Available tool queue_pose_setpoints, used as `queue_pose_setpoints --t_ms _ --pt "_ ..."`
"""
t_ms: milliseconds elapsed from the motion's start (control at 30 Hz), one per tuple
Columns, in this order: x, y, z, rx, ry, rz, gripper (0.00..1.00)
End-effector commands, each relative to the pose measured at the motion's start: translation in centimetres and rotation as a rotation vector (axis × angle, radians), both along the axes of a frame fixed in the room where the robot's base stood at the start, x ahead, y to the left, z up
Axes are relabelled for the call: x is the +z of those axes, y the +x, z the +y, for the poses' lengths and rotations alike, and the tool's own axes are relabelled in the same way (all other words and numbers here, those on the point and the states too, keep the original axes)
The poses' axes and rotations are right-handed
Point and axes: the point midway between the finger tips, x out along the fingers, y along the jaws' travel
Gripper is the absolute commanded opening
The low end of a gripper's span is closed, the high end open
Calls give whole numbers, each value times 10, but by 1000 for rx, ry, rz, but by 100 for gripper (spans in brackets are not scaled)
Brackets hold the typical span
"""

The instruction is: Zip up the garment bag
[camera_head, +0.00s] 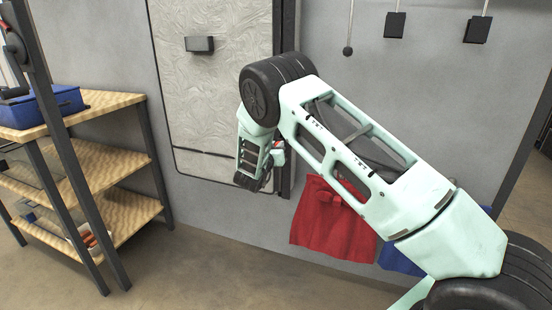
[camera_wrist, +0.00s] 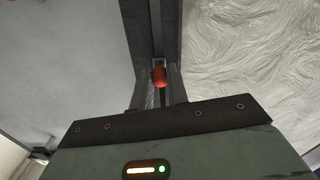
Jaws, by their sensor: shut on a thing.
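The garment bag (camera_head: 215,105) hangs flat on the grey wall, a pale crinkled panel with a dark edging. A dark upright strip (camera_head: 289,25) runs along its right side. In the wrist view the crinkled panel (camera_wrist: 245,50) is on the right of this strip. My gripper (camera_wrist: 159,88) is at the strip, its fingers shut on a small red-orange pull (camera_wrist: 159,75). In the head view my gripper (camera_head: 274,160) is at the lower right part of the bag, partly hidden by my own wrist. The zip's teeth cannot be made out.
A shelf unit (camera_head: 105,105) with a blue box (camera_head: 45,107) stands at the left. Red cloth (camera_head: 325,220) hangs below my arm, with blue cloth (camera_head: 400,262) beside it. Dark hanging pieces (camera_head: 394,25) are at the upper right. The floor between shelf and wall is clear.

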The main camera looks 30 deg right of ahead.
Motion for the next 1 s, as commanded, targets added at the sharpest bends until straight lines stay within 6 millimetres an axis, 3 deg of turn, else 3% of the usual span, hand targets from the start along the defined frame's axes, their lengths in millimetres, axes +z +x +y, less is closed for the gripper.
queue_pose_setpoints --t_ms 33,1000 --pt "33 0 0 0 -1 -6 0" --pt "377 0 1 1 -1 -5 0"
